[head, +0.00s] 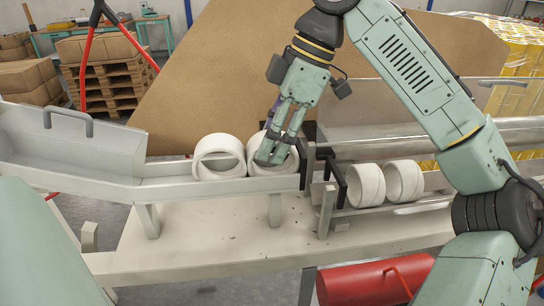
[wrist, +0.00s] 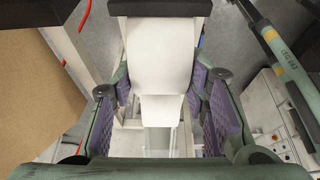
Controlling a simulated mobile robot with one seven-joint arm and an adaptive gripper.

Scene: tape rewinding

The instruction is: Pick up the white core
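The white core (head: 286,162) is a thick ring on its side at the right end of the left trough, partly hidden by my gripper. A second white core (head: 218,157) sits just left of it. My gripper (head: 272,150) reaches down over the right one, its fingers overlapping the ring. In the wrist view, a white core (wrist: 160,55) lies between the wide-spread purple finger pads of my gripper (wrist: 164,105). A smaller white shape (wrist: 160,108) shows below it. The fingers look open; whether they touch the core cannot be told.
Two more white cores, one (head: 365,185) beside the other (head: 404,181), lie in the right trough past a black end plate (head: 304,167). A metal chute (head: 70,150) with a handle is at left. A red cylinder (head: 372,281) lies below the bench.

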